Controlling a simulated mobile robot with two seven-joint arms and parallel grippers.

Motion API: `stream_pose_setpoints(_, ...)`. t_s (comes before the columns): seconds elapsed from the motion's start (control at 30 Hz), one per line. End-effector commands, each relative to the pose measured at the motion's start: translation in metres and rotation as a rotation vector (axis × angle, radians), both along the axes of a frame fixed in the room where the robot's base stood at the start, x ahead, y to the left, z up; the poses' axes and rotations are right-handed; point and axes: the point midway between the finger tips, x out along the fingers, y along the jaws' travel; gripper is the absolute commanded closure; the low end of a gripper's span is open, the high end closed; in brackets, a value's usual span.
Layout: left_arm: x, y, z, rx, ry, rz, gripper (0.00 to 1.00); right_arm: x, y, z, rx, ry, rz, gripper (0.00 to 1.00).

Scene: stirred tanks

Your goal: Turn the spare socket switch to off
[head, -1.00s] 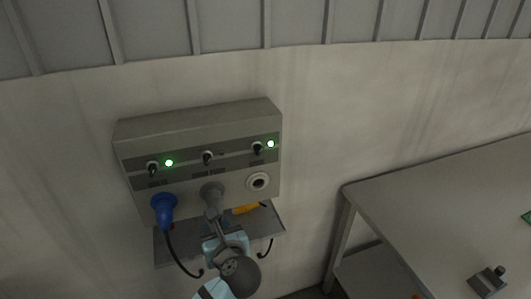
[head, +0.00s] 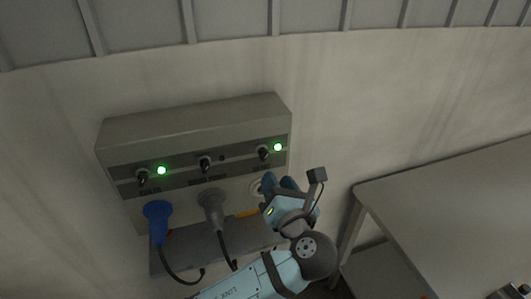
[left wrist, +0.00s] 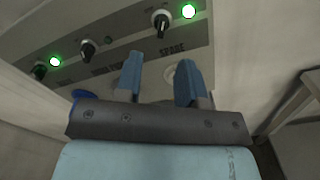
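The spare socket switch (head: 263,152) is the right-hand black knob on the grey wall box (head: 190,125). In the left wrist view the spare switch (left wrist: 161,20) sits above the word SPARE, with a lit green lamp (left wrist: 188,11) to its right. My left gripper (head: 279,182) is just below the switch, in front of the spare socket (head: 256,187), which it partly hides. In the left wrist view its two blue fingers (left wrist: 158,78) are apart with nothing between them, and the switch lies beyond their tips. My right gripper is not in view.
The left switch (head: 142,176) has a lit green lamp; the middle switch (head: 205,164) has a dark one. A blue plug (head: 158,218) and a grey plug (head: 212,206) with hanging cables fill the other sockets. A shelf (head: 180,255) is below; a table (head: 450,210) stands right.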

Motion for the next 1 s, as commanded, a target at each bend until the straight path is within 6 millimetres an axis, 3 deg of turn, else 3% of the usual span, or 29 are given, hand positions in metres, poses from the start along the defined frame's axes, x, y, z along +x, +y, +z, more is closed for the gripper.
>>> stream_pose_setpoints(0.2, 0.046, 0.015, 0.002, 0.0, -0.001, 0.002, 0.64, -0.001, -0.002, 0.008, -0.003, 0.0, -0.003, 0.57)
stream_pose_setpoints(0.4, 0.074, 0.024, 0.002, -0.001, 0.0, 0.0, 0.64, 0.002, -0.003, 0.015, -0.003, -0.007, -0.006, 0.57)
stream_pose_setpoints(0.6, 0.085, 0.028, 0.001, -0.001, 0.0, 0.0, 0.64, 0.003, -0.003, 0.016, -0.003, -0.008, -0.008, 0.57)
stream_pose_setpoints(0.87, 0.086, 0.028, 0.0, -0.002, 0.001, 0.0, 0.64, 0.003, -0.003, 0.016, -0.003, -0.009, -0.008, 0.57)
stream_pose_setpoints(1.0, 0.086, 0.028, 0.0, -0.002, 0.0, -0.001, 0.96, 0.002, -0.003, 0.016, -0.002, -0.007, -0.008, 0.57)
